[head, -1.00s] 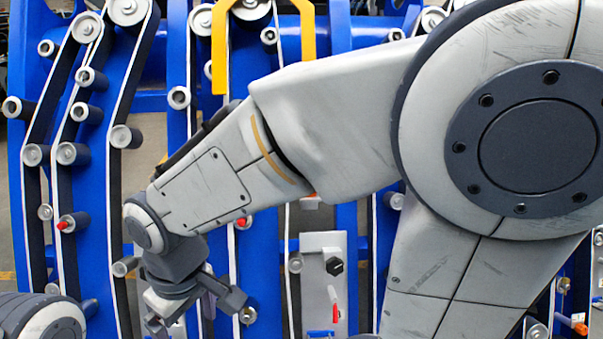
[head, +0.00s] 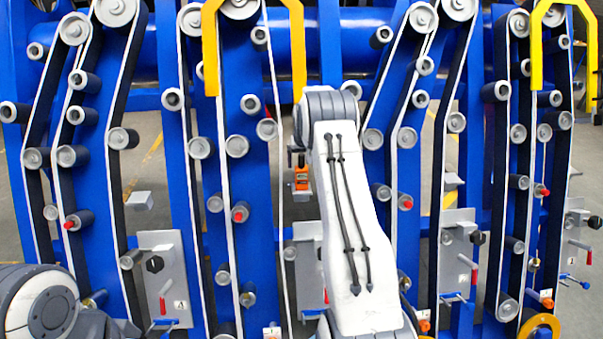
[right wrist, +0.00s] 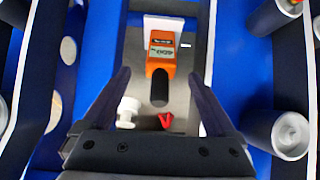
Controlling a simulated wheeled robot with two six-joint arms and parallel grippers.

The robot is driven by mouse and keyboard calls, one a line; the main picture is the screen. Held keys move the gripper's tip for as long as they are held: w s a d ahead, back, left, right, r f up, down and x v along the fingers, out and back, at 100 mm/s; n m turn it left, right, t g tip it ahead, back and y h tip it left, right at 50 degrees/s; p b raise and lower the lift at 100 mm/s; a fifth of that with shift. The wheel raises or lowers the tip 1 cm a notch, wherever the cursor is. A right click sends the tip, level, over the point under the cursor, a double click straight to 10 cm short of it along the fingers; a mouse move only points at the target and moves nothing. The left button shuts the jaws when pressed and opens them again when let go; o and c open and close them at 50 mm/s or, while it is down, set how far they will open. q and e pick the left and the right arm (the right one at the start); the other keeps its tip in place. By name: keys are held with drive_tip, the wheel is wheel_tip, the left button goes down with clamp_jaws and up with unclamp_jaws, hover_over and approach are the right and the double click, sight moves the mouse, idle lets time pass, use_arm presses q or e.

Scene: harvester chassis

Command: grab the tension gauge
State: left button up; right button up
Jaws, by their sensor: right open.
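The tension gauge is an orange block with a dark label and a dark lower end. In the right wrist view the gauge (right wrist: 161,55) stands ahead, near the middle, against a grey panel. In the head view the gauge (head: 302,180) is small, just below my right gripper (head: 298,156), which my forearm partly hides. In the right wrist view my right gripper (right wrist: 158,78) is open, one finger on each side of the gauge's line. I see no contact, and I cannot tell the remaining depth. My left gripper is out of view; only part of my left arm shows.
Blue uprights (head: 235,190) with belts and many grey rollers (head: 237,146) stand close on both sides. A yellow bracket (head: 298,45) hangs above. A grey panel with a red handle (head: 163,300) is lower left. In the right wrist view, a white knob (right wrist: 128,110) and red part (right wrist: 165,121) lie below the gauge.

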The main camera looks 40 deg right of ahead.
sight(302, 169)
drive_tip(key=shift+w+d+f, duration=0.15)
drive_tip(key=shift+w+f, duration=0.1)
drive_tip(key=shift+f, duration=0.35)
drive_tip(key=p+x, duration=0.2)
drive_tip(key=x, duration=0.1)
drive_tip(key=shift+w+f+p, duration=0.15)
drive_tip(key=shift+f+p, duration=0.2)
drive_tip(key=shift+p, duration=0.05)
drive_tip(key=shift+x, duration=0.75)
drive_tip(key=shift+r, duration=0.1)
clamp_jaws()
